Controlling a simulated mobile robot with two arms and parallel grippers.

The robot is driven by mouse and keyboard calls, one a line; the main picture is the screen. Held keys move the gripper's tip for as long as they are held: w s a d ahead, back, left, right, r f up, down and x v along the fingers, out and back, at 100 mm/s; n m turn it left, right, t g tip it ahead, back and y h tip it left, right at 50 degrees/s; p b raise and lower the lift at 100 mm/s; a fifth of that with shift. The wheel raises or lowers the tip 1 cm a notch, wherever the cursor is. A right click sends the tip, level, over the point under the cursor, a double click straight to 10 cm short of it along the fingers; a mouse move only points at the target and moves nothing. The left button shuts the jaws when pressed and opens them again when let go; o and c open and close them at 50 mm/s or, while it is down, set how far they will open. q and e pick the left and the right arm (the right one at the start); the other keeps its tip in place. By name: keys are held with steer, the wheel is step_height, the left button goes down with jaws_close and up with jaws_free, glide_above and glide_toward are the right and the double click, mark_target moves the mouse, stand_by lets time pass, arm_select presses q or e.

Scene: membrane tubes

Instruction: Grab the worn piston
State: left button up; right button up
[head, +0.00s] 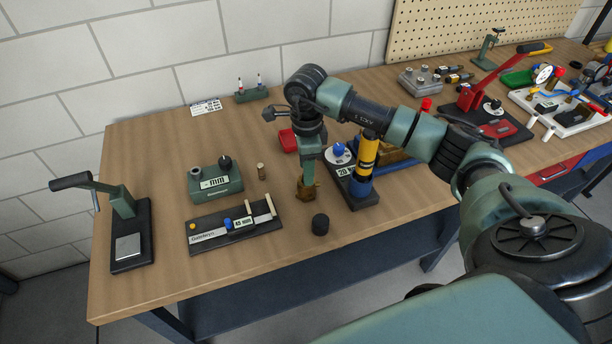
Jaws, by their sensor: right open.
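My right arm reaches in from the right over the workbench. Its gripper (307,185) points down at the middle of the bench, with brass-coloured parts at its lower end. Its jaws are open, but the gap between them is too small to make out. A short black cylinder (320,224) stands on the bench just in front of and to the right of the gripper, apart from it. A small brown cylinder (261,171) stands upright to its left, behind the measuring fixture. I cannot tell for certain which part is the worn piston. My left gripper is not in view.
A lever press (130,235) stands at left. A green gauge box (215,183) and a measuring fixture (236,225) lie left of the gripper. A yellow-and-blue column (364,168) on a black base stands close at its right.

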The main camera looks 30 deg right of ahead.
steer(key=shift+f, duration=0.75)
jaws_close()
steer(key=shift+r, duration=0.1)
